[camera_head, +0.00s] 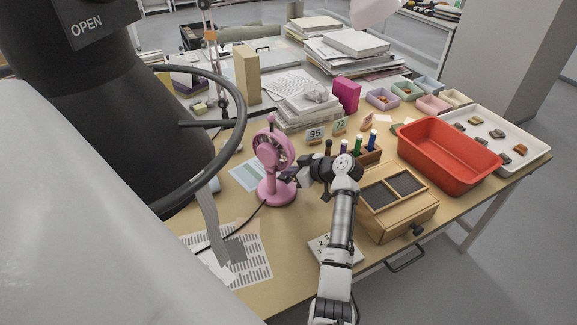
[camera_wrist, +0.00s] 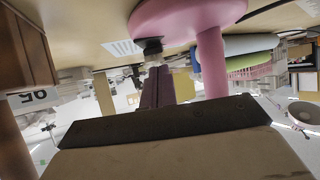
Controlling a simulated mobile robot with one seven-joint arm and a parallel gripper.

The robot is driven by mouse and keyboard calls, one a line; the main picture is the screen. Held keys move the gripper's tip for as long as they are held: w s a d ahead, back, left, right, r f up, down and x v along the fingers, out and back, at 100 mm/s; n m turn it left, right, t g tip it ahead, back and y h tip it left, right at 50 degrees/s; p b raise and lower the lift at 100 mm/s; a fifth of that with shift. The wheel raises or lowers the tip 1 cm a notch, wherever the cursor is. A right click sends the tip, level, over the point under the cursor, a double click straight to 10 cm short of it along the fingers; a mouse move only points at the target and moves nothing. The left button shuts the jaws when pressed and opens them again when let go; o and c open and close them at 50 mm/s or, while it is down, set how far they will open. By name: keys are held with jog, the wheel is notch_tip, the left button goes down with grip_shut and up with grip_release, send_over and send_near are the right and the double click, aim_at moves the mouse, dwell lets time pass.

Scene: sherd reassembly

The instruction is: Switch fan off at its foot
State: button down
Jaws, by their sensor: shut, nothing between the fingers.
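The pink fan (camera_head: 272,150) stands upright on the table, left of my arm in the head view. Its round pink foot (camera_head: 277,192) rests on the tabletop. In the upside-down wrist view, the foot (camera_wrist: 185,14) is at the top and the pink stem (camera_wrist: 211,62) comes down from it. A small dark knob (camera_wrist: 152,46) sits at the foot's edge. My gripper (camera_head: 288,177) is beside the fan's foot. In the wrist view my gripper (camera_wrist: 157,70) is shut and empty, its tips at or very near the knob; I cannot tell whether they touch.
A wooden box (camera_head: 388,222) with dark pads stands right of my arm, and a red tray (camera_head: 447,158) lies beyond it. Several markers (camera_head: 358,145) stand behind my gripper. A dark cable (camera_head: 243,226) runs left from the foot. Printed sheets (camera_head: 253,262) lie at the front left.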

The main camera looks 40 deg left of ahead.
jog(key=b+v, duration=0.3)
jog(key=v, duration=1)
jog(key=shift+d, duration=0.2)
